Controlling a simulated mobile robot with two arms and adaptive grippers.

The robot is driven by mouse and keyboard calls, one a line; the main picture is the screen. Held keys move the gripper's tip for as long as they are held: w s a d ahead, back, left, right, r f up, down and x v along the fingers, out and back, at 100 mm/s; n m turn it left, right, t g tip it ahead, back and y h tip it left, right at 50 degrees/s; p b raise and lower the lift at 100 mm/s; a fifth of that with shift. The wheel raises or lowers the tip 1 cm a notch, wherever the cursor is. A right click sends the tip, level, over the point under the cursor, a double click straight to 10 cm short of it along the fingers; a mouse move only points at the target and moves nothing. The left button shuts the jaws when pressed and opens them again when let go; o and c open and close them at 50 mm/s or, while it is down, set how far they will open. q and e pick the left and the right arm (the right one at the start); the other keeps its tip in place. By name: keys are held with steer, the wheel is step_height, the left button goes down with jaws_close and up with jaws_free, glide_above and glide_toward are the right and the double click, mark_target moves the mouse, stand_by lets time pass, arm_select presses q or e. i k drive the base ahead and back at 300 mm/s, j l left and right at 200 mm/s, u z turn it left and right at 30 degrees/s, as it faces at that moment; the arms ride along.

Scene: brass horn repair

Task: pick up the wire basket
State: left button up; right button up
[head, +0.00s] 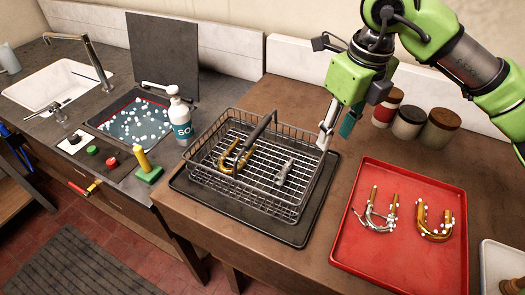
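The wire basket (243,194) stands level on a dark flat tray (205,205) on the brown worktop. A curved gold tube (226,160) and a small silver part (284,172) lie in it. A dark bar (262,128) slants over its far side. My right gripper (333,136) points down at the basket's right far corner. Its silver finger overlaps the rim there; I cannot tell whether it touches or grips the wire. My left gripper is not in view.
A red tray (400,258) with a silver and a gold U-shaped part is at right. Several lidded jars (408,122) stand behind it. A soap bottle (181,122) stands left of the basket, near a water-filled basin (133,121).

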mark_target(248, 143)
steer(key=j+z, duration=0.5)
steer(key=j, duration=0.15)
steer(key=j+z, duration=0.45)
steer(key=j, duration=0.2)
